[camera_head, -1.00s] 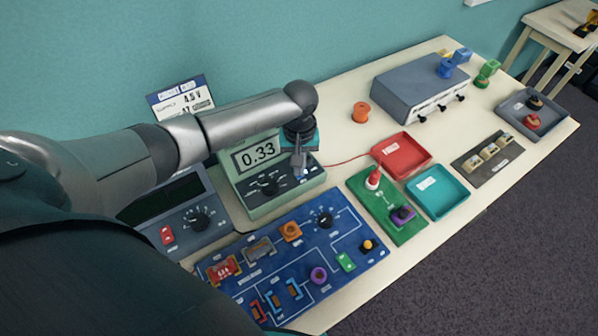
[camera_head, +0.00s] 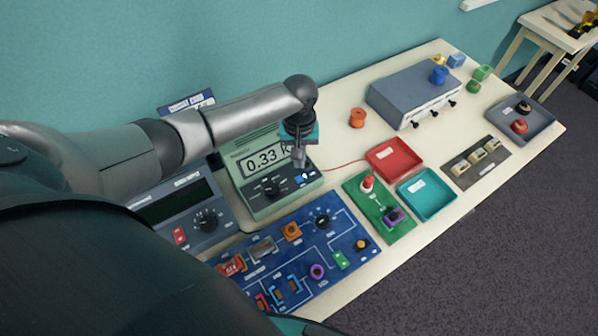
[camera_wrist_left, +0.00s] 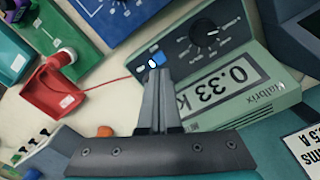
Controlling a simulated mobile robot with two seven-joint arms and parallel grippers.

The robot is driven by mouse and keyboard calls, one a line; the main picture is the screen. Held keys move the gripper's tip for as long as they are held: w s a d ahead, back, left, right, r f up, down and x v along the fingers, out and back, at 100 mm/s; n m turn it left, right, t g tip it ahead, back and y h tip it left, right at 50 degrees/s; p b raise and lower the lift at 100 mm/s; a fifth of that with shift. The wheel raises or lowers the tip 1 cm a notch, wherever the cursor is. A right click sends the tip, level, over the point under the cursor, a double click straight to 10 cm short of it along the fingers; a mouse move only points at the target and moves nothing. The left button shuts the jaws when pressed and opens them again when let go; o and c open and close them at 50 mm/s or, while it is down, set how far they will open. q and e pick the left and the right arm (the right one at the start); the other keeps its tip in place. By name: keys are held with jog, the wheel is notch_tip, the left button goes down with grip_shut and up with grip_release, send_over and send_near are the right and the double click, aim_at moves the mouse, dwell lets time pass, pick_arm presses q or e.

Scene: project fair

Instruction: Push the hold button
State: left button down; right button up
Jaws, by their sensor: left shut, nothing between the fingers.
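The green multimeter (camera_head: 247,197) stands upright-faced on the table, its display reading 0.33 with a K-like mark partly behind my arm. A small blue button (camera_head: 305,177) with a white mark sits at the right of its lower panel; I take it as the hold button. My left gripper (camera_head: 299,164) is shut and empty, pointing down just above the button. In the left wrist view the closed fingertips (camera_wrist_left: 157,72) reach close to the blue button (camera_wrist_left: 152,60). Whether they touch it cannot be told. The right gripper is out of view.
A dark-screened instrument (camera_head: 197,227) stands left of the meter. A blue circuit board (camera_head: 330,262) lies in front. A green board (camera_head: 378,229), red tray (camera_head: 381,166) and teal tray (camera_head: 441,207) are to the right. A red lead runs from the meter.

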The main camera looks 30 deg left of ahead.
pick_arm(q)
jog(key=shift+r+p, duration=0.65)
jog(key=shift+r, duration=1.3)
